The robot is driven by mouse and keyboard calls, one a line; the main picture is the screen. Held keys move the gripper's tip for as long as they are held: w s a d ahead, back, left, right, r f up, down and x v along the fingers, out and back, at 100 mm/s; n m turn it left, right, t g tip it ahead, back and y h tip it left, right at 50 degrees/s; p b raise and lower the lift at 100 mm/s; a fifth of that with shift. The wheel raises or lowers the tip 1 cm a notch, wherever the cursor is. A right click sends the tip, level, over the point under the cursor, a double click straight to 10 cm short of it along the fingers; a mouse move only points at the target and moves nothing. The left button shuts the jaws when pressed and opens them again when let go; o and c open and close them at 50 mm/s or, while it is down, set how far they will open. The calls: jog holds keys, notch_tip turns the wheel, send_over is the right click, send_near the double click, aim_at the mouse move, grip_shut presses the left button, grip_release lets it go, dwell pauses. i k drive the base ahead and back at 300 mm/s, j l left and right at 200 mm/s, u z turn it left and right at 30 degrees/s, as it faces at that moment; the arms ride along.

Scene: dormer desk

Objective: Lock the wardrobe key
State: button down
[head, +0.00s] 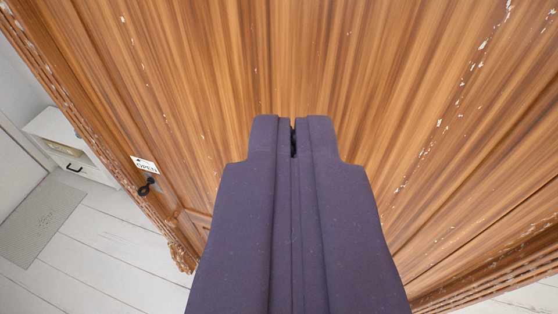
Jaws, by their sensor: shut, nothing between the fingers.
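The wardrobe (230,60) is brown wood with worn, chipped paint, and its front fills most of the head view. A dark key (148,186) sits at the wardrobe's left part, just below a small white label (145,164) with an arrow and the word "OPEN". The way the key is turned is too small to tell. My gripper (293,122) is dark purple and shut, with nothing in it. It is in the middle of the view, to the right of the key and apart from it. It hides part of the wardrobe behind it.
A white cabinet (66,135) with a dark handle stands at the left beyond the wardrobe's edge. A grey mat (42,222) lies on the white plank floor (110,262). The floor at the lower left is otherwise clear.

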aim_at(145, 187)
jog(key=i+j, duration=0.1)
jog(key=i, duration=0.3)
jog(key=i+j, duration=0.15)
jog(key=i, duration=0.3)
jog(key=i+j, duration=0.1)
jog(key=i, duration=0.3)
